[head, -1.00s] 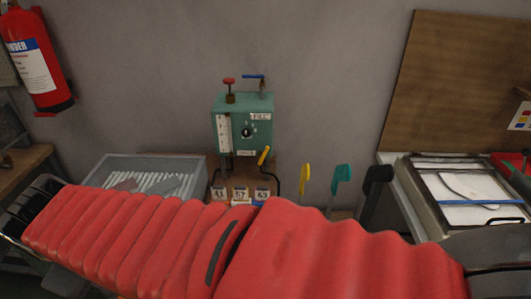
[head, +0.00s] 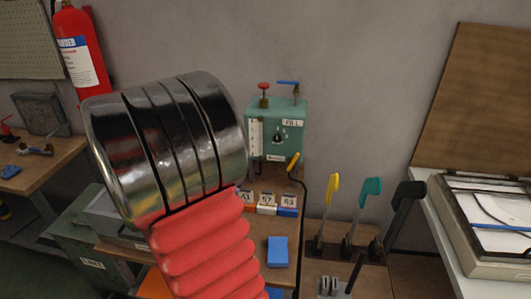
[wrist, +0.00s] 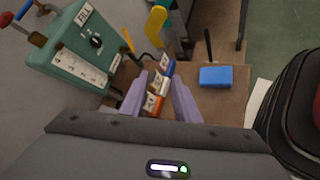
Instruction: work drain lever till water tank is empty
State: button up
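The water tank (head: 262,143) is a green box against the wall, with a FILL label, a dark dial and a white gauge strip on its front. A red knob (head: 264,87) and a blue handle (head: 289,83) sit on top. A small yellow lever (head: 293,161) sticks out at its lower right; no label naming it as the drain can be read. The tank (wrist: 68,48) is at upper left in the wrist view. My gripper (wrist: 159,100) has two purple fingers, apart with nothing gripped, to the tank's lower right. The head view does not show the fingers. The water level cannot be read.
Numbered cards (head: 266,199) stand below the tank, and a blue block (head: 277,251) lies in front. Tall yellow (head: 331,195), teal (head: 370,192) and black (head: 408,193) levers stand to the right. A white-topped frame (head: 490,225) is at far right.

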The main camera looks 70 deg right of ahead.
jog(key=s+d+f+n+g+h, duration=0.1)
jog(key=s+d+g, duration=0.1)
jog(key=d, duration=0.4)
jog(key=s+d+f+n+g+h, duration=0.1)
jog(key=s+d+f+g, duration=0.1)
jog(key=d, duration=0.4)
jog(key=n+g+h, duration=0.2)
send_near(294, 159)
jog(key=x, duration=0.3)
jog(key=shift+d+r, duration=0.1)
jog(key=shift+d, duration=0.05)
jog(key=shift+x, duration=3.75)
jog(key=shift+c, duration=0.2)
grip_shut()
